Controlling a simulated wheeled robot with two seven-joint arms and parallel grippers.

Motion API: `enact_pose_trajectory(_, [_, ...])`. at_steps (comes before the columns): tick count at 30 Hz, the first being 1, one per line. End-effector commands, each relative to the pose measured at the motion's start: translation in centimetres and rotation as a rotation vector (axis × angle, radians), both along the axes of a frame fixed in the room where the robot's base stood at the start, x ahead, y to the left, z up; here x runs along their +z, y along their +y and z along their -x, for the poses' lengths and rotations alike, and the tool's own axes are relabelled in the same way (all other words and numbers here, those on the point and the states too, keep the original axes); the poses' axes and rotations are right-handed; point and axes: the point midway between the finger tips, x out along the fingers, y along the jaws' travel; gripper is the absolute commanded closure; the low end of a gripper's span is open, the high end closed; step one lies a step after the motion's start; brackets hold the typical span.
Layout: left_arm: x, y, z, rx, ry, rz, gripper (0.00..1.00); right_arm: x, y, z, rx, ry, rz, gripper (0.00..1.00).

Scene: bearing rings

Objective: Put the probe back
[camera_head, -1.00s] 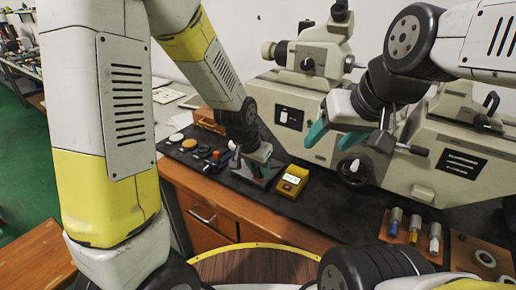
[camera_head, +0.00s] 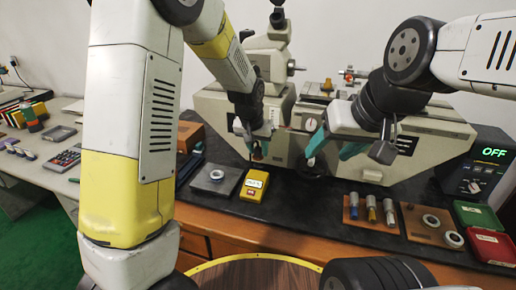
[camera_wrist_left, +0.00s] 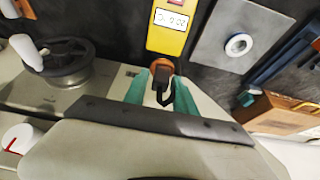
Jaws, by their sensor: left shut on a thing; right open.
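My left gripper (camera_head: 259,143) is shut on the probe, a small piece with an orange-brown block (camera_wrist_left: 162,72) and a black hooked part below it. The teal fingers stand on either side of it in the left wrist view (camera_wrist_left: 162,92). The yellow meter (camera_head: 253,186) with a lit display lies on the black bench mat, just in front of and below the left gripper; it also shows in the left wrist view (camera_wrist_left: 168,42). My right gripper (camera_head: 333,148) is open and empty, in front of the large beige machine.
A grey plate (camera_head: 206,187) with a pale ring (camera_head: 217,175) lies left of the meter. Right are a wooden rack of cylinders (camera_head: 353,213), a board with rings (camera_head: 411,224), green and red boxes (camera_head: 490,246) and a unit reading OFF (camera_head: 470,170). The beige machine (camera_head: 425,150) stands behind.

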Motion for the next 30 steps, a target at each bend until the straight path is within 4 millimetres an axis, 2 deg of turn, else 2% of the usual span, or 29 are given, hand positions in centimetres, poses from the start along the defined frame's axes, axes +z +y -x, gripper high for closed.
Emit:
enact_pose_trajectory(9, [-3.7, 0.0, 0.1, 0.0, 0.003, -0.001, 1.0, 0.0, 0.0, 0.0, 0.0, 0.0, 0.0, 0.43])
enact_pose_trajectory(15, [-5.5, 0.0, 0.0, 0.0, 0.0, 0.0, 1.0, 0.0, 0.0, 0.0, 0.0, 0.0, 0.0, 0.43])
enact_pose_trajectory(30, [-6.1, 0.0, 0.0, -0.001, -0.001, 0.001, 1.0, 0.0, 0.0, 0.0, 0.0, 0.0, 0.0, 0.43])
